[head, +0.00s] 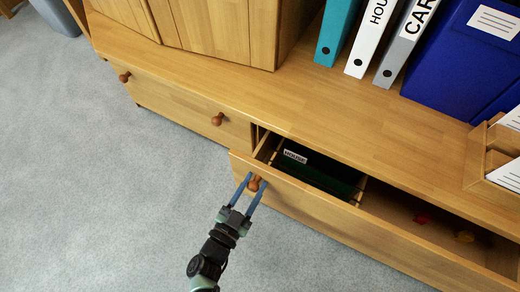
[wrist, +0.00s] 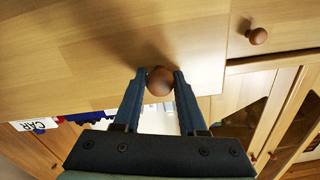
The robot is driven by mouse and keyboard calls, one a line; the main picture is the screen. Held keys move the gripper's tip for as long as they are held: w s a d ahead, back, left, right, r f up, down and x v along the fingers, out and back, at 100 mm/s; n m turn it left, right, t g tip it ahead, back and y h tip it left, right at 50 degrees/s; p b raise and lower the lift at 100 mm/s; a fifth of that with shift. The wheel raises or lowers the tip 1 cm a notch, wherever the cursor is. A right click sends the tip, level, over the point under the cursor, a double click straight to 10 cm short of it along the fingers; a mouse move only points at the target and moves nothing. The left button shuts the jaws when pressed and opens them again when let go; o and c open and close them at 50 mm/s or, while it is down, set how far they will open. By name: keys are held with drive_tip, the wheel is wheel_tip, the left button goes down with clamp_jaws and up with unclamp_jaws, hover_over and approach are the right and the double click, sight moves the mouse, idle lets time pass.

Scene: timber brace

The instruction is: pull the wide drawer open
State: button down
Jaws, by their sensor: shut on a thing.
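A wooden drawer (head: 330,225) in the low cabinet stands pulled out, with its inside showing from above. Its round brown knob (head: 254,184) is near the left end of its front. My gripper (head: 256,188) is shut on this knob, one blue finger on each side. In the wrist view the knob (wrist: 160,81) sits between the fingertips of my gripper (wrist: 160,78), against the pale drawer front (wrist: 90,60). The drawer's right end runs to the picture edge in the head view.
Binders (head: 373,35) stand on the cabinet top. Grey carpet (head: 90,200) is clear in front.

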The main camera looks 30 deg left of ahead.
drive_tip(key=s, duration=1.7)
drive_tip(key=shift+a+p, duration=0.35)
drive_tip(key=shift+p, duration=0.05)
drive_tip(key=shift+s, duration=0.1)
drive_tip(key=shift+c, duration=2.3)
unclamp_jaws()
drive_tip(key=s+p, duration=0.1)
drive_tip(key=s, duration=1.2)
drive_tip(key=shift+a, duration=0.2)
